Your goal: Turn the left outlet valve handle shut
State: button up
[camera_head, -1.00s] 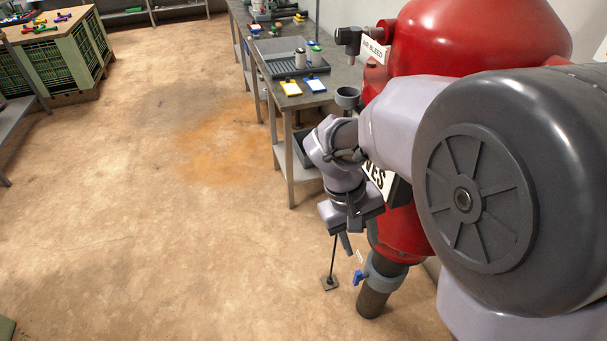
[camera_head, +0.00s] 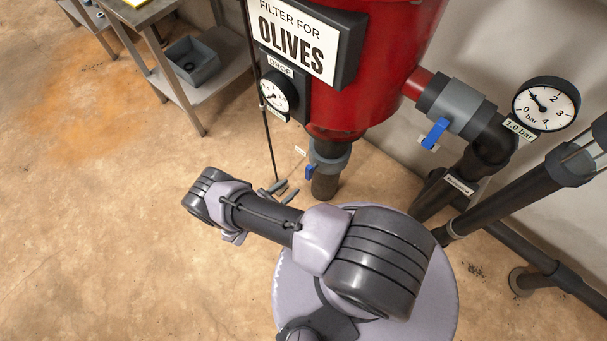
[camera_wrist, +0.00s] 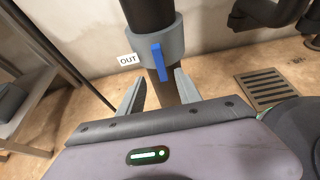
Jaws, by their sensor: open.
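A blue valve handle (camera_wrist: 158,62) sits on a grey valve body (camera_wrist: 174,40) on a dark vertical pipe in the wrist view, with an OUT label (camera_wrist: 128,59) at its left. The handle points roughly along the pipe. In the head view a small blue handle (camera_head: 310,172) shows on the grey valve under the red filter, a small label beside it. My gripper (camera_head: 279,190) is low, just left of that valve. In the wrist view its fingers (camera_wrist: 158,76) are open and empty, one on either side of the handle's lower end in the picture. I cannot tell how far away the handle is.
A second blue handle (camera_head: 436,133) is on the side pipe near a round pressure gauge (camera_head: 546,104). The red filter tank (camera_head: 385,60) and its OLIVES sign (camera_head: 295,45) stand above my gripper. A workbench (camera_head: 180,80) is at left. Open floor (camera_head: 90,220) lies left.

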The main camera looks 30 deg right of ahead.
aim_at(307, 173)
jog(key=b+x, duration=0.2)
jog(key=x, duration=0.8)
jog(key=shift+w+d+f, duration=0.2)
jog(key=shift+d, duration=0.1)
grip_shut()
